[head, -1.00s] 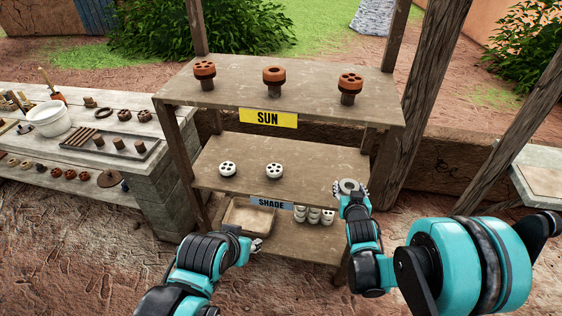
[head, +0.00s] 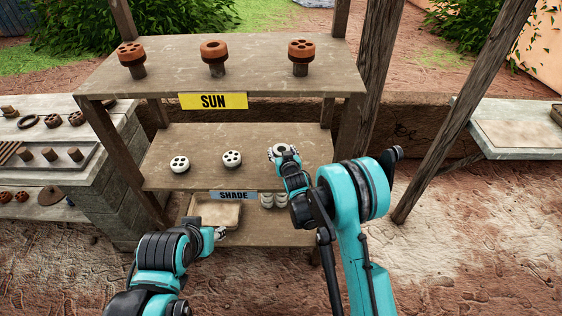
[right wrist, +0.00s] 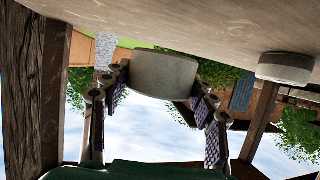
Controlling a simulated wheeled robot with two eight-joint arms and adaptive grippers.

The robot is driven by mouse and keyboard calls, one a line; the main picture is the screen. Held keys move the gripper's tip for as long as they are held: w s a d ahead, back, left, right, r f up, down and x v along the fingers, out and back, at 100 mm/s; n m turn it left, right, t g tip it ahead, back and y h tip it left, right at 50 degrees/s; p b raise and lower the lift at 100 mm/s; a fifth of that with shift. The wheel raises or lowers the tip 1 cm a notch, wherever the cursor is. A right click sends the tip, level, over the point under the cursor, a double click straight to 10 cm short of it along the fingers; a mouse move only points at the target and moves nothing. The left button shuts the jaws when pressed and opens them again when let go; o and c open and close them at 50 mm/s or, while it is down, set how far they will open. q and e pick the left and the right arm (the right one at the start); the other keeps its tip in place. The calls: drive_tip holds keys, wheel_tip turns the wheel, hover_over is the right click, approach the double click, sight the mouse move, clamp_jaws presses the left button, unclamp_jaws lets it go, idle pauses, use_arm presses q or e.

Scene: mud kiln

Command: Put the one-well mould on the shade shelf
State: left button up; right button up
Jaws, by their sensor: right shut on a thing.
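The one-well mould (head: 283,149), a pale grey round piece with one hole, is in my right gripper (head: 284,154) over the right part of the shade shelf (head: 205,177). The right wrist view shows the mould (right wrist: 164,74) between the two fingers, close to the shelf surface (right wrist: 225,22); I cannot tell whether they touch. Two white several-holed moulds stand on the shelf to its left, one at the far left (head: 180,163) and one nearer (head: 232,158). My left gripper (head: 220,233) is low in front of the rack, its jaws too small to judge.
The sun shelf (head: 345,88) above carries several orange-brown moulds on short posts. Below the shade shelf are a tray (head: 213,213) and more white pieces (head: 267,200). A wooden post (head: 376,70) rises at the rack's right. Shelf room lies right of the held mould.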

drive_tip(key=shift+w+f, duration=0.2)
wheel_tip(320, 180, down, 4)
drive_tip(key=shift+f+b, duration=0.1)
drive_tip(key=shift+b, duration=1)
drive_tip(key=shift+r, duration=0.2)
drive_tip(key=shift+f, duration=0.1)
drive_tip(key=o, duration=1.1)
